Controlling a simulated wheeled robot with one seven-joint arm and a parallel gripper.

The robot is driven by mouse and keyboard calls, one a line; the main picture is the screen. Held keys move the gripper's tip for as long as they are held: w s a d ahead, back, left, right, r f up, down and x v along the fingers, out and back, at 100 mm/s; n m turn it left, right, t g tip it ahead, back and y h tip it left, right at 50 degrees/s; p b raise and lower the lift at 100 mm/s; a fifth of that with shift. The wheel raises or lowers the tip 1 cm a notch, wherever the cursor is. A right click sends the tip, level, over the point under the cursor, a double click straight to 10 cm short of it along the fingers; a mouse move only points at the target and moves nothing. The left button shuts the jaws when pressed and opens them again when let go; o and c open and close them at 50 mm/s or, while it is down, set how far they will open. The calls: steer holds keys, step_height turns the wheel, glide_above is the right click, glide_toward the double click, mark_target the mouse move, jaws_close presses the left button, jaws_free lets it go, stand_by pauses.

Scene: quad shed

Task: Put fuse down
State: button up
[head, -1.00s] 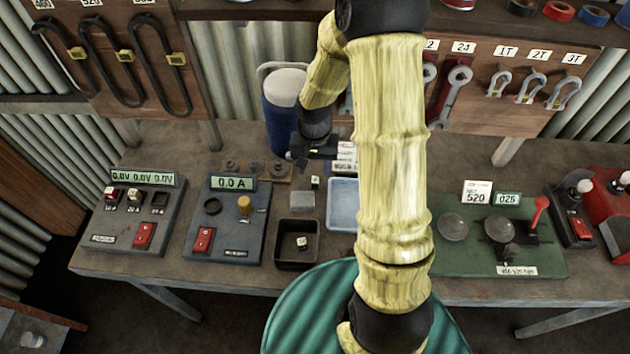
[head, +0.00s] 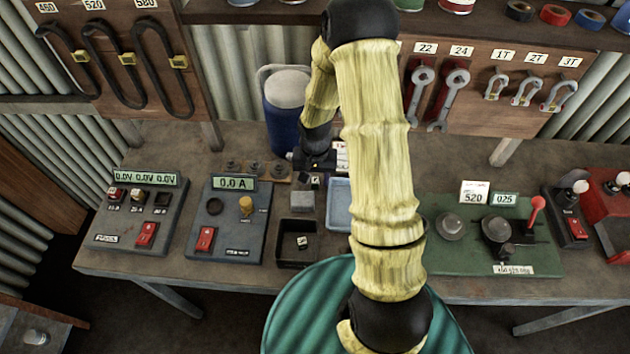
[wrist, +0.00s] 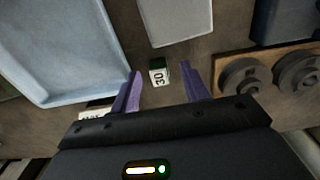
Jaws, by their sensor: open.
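A small white and dark cube-shaped fuse marked 30 (wrist: 159,75) shows in the wrist view, between the tips of my gripper (wrist: 161,69). The purple fingers are open, with a gap on each side of the fuse. It appears to rest on the bench beside a grey block (wrist: 176,20). In the head view the fuse (head: 315,181) lies just in front of my gripper (head: 316,166), whose fingers are mostly hidden there. Another small cube (head: 302,243) lies in the black bin (head: 283,262).
A pale blue tray (head: 338,208) also shows in the wrist view (wrist: 62,98), to the left. A wooden strip with round weights (wrist: 292,76) is to the right. The ammeter unit (head: 222,240) and green scale base (head: 450,262) flank the area. A blue canister (head: 281,115) stands behind.

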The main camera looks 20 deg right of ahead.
mark_target(315, 180)
steer(key=shift+c, duration=0.4)
jaws_close()
step_height(315, 180, up, 10)
steer(key=b, duration=0.1)
stand_by(0.7)
stand_by(0.5)
